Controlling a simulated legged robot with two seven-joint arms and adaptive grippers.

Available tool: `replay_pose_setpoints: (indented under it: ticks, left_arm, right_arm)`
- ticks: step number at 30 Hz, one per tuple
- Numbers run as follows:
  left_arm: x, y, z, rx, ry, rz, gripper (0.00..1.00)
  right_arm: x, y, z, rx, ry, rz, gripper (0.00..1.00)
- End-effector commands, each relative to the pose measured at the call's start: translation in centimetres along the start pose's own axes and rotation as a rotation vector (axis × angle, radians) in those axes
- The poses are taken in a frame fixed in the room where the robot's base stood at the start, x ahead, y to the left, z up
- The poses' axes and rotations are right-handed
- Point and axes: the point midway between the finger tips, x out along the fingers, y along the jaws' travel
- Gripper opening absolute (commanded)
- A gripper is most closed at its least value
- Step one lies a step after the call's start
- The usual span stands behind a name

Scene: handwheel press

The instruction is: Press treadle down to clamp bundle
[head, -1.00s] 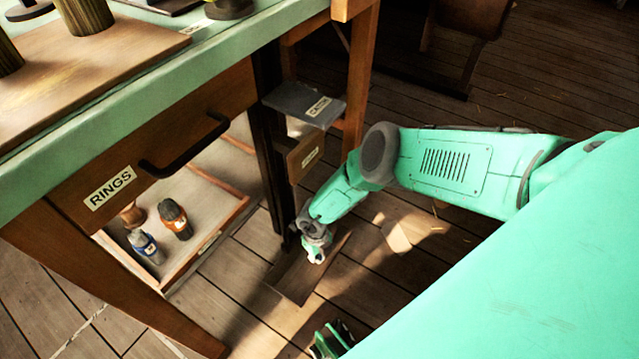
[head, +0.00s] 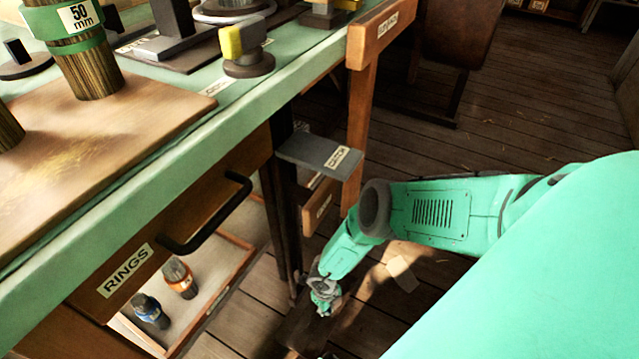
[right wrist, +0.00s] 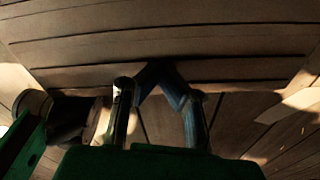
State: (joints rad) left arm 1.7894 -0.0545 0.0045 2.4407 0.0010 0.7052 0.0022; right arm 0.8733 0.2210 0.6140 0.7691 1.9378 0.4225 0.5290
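The treadle (head: 303,328), a dark wooden board, lies low at the floor below the bench, partly in shadow. My right gripper (head: 325,308) is over it, pointing down, with its tips at or just above the board; I cannot tell whether they touch. In the right wrist view my right gripper (right wrist: 160,70) has its fingertips together with nothing between them. The treadle (right wrist: 165,48) seems to be the wide plank surface filling the top there. The bundle (head: 92,75) of brown rods, banded green and labelled 50 mm, stands upright on the bench. My left gripper is out of view.
The green-edged bench (head: 150,165) fills the left, with a RINGS drawer (head: 180,230) and black handle. A grey labelled plate (head: 318,155) juts out above my right forearm. A yellow-and-grey block (head: 245,48) is on the bench. Open plank floor (head: 530,100) lies beyond my arm.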

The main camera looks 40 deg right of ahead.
Motion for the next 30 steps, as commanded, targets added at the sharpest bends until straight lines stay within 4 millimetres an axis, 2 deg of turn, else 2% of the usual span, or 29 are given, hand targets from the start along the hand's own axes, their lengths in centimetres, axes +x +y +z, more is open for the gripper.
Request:
replay_pose_setpoints:
  ticks: [1, 6, 15, 26, 30]
  left_arm:
    - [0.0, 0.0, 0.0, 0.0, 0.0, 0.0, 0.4]
    - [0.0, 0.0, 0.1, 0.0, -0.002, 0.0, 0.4]
    - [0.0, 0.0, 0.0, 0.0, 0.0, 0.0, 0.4]
    - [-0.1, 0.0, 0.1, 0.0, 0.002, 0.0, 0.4]
    - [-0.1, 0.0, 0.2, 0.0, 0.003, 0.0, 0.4]
  right_arm:
    - [0.6, -0.1, -0.7, 0.001, 0.002, 0.001, 0.0]
    - [0.5, -0.1, -0.4, 0.001, -0.002, 0.001, 0.0]
    - [-0.8, -0.1, 2.4, 0.002, -0.003, 0.001, 0.0]
    - [-1.2, 0.0, 2.9, 0.0, -0.008, 0.002, 0.0]
    - [-2.0, 0.1, 3.1, -0.003, -0.012, 0.003, 0.0]
